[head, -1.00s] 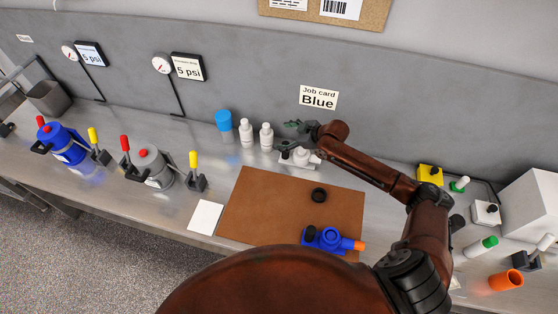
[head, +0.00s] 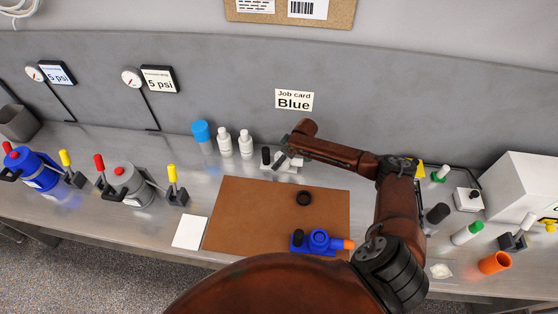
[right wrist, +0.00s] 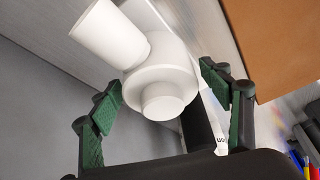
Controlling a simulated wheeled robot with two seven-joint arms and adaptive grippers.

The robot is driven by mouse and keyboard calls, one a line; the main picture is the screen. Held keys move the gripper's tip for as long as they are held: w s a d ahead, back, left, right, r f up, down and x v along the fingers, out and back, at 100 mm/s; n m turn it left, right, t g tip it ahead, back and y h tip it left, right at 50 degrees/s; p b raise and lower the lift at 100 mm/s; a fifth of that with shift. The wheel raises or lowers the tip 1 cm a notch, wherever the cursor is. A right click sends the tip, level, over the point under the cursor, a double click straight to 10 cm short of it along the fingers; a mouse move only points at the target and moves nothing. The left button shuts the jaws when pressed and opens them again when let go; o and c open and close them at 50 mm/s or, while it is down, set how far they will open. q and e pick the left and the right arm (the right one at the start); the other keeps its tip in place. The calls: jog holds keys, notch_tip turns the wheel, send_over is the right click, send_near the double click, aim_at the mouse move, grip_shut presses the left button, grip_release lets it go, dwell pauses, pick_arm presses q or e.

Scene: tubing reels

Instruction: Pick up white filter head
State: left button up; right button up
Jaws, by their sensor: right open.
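The white filter head (right wrist: 160,72) fills the middle of the right wrist view, with a wide cylindrical port toward the upper left and a short round stub facing the camera. In the head view the white filter head (head: 290,165) is at the back of the bench, partly hidden by my gripper. My right gripper (right wrist: 164,88) is open, its green-padded fingers on either side of the white body with gaps visible; it is not closed on it. In the head view my right gripper (head: 279,158) is low at the piece. My left gripper is not in view.
A brown mat (head: 235,215) in front holds a blue fitting (head: 320,241) with an orange end and a black ring (head: 304,198). Two white bottles (head: 245,142) and a blue cylinder (head: 201,131) stand left of the gripper. The grey wall (head: 400,110) is close behind.

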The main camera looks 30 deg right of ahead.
jog(key=shift+w+f, duration=0.1)
jog(key=shift+f, duration=0.1)
jog(key=shift+c, duration=0.4)
jog(key=shift+r, duration=0.1)
jog(key=c, duration=1.6)
